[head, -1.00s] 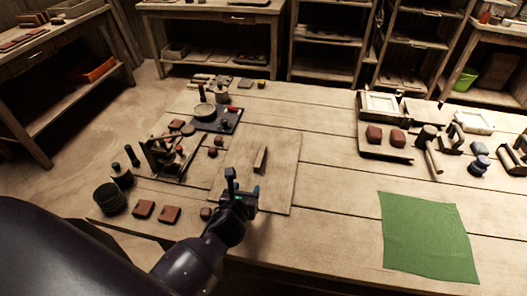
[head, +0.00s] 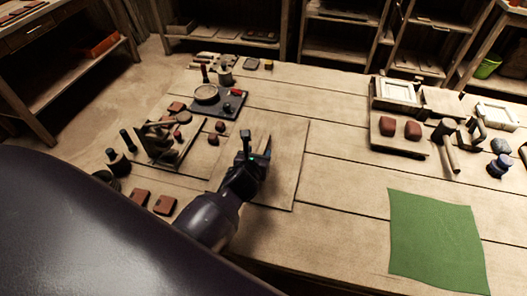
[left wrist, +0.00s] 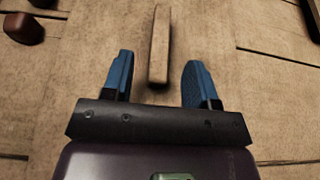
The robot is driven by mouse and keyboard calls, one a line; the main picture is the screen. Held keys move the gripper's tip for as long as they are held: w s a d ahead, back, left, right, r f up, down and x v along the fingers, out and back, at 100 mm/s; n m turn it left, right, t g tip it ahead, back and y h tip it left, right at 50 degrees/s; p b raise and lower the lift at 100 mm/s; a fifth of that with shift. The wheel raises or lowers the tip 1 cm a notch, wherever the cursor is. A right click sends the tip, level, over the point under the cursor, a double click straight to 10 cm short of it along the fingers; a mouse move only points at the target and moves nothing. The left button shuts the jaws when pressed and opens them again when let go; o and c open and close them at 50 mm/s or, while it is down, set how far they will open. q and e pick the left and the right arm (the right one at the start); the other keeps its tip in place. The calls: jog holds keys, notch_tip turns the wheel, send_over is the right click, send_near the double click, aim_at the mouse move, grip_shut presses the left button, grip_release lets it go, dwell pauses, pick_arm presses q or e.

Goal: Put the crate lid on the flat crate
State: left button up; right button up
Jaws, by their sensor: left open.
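A broad, thin wooden board (head: 283,180) lies flat on the bench at centre left; it looks like the crate lid. A raised wooden bar (left wrist: 159,45), apparently its handle, stands on it in the left wrist view. My left gripper (head: 256,150) is over the board, open and empty. In the left wrist view its two blue fingers (left wrist: 157,72) stand apart, with the near end of the bar between them; contact is not visible. In the head view the gripper mostly hides the bar. I cannot tell for sure which thing is the flat crate. My right gripper is out of view.
Left of the board stand a tool rack (head: 160,142), red-brown blocks (head: 164,204) and a dark tray (head: 220,107). At the back right are a white frame (head: 397,91), a mallet (head: 447,140) and stamps. A green cloth (head: 435,240) lies front right. The middle bench is clear.

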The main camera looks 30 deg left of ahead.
aim_at(263, 147)
pick_arm(q)
jog(key=x, duration=0.2)
jog(key=b+x, duration=0.1)
jog(key=shift+w+f, duration=0.25)
jog(key=shift+f, duration=0.1)
jog(key=shift+w+a+f, duration=0.1)
jog(key=shift+w+a, duration=0.05)
jog(key=shift+w, duration=0.45)
grip_shut()
